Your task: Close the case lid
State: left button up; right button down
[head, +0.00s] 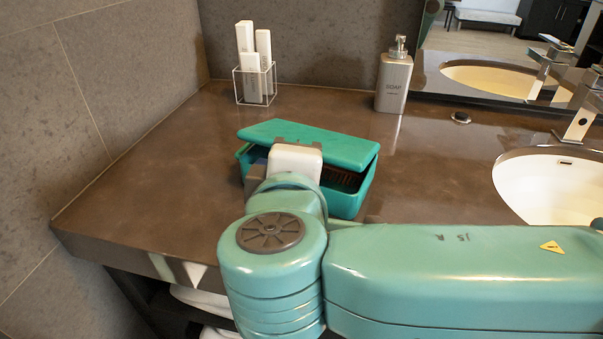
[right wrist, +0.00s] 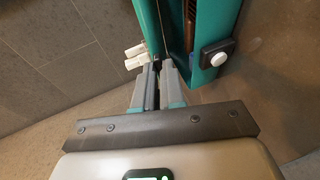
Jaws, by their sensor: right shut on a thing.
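The teal case (head: 350,204) stands on the brown counter, left of the sink. Its lid (head: 330,146) is tilted and nearly down, with a dark gap between lid and body at the right and front. Brown contents show in the gap. My right gripper (right wrist: 159,70) is at the case's front, its fingers close together on the lid's edge. In the right wrist view, the lid (right wrist: 149,18) is left of the case body (right wrist: 218,28), which bears a dark latch with a white button (right wrist: 217,54). My right wrist hides part of the case front. My left gripper is not in view.
A clear holder with white tubes (head: 254,82) stands at the back left, and a soap dispenser (head: 394,78) at the back. The sink (head: 550,190) and tap (head: 582,105) are at right. The counter (head: 150,180) left of the case is clear.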

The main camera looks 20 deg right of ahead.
jog(key=shift+s+a+f+t+b, duration=0.15)
jog(key=shift+f+b, duration=0.15)
jog(key=shift+f, duration=0.15)
jog(key=shift+w+a+f+t+b, duration=0.15)
jog(key=shift+f+b, duration=0.15)
jog(key=shift+f, duration=0.15)
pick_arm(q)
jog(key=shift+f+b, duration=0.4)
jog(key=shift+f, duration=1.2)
pick_arm(e)
jog(key=shift+s+f, duration=0.2)
jog(key=shift+f, duration=0.25)
jog(key=c, duration=1.2)
grip_release()
jog(key=shift+r, duration=0.1)
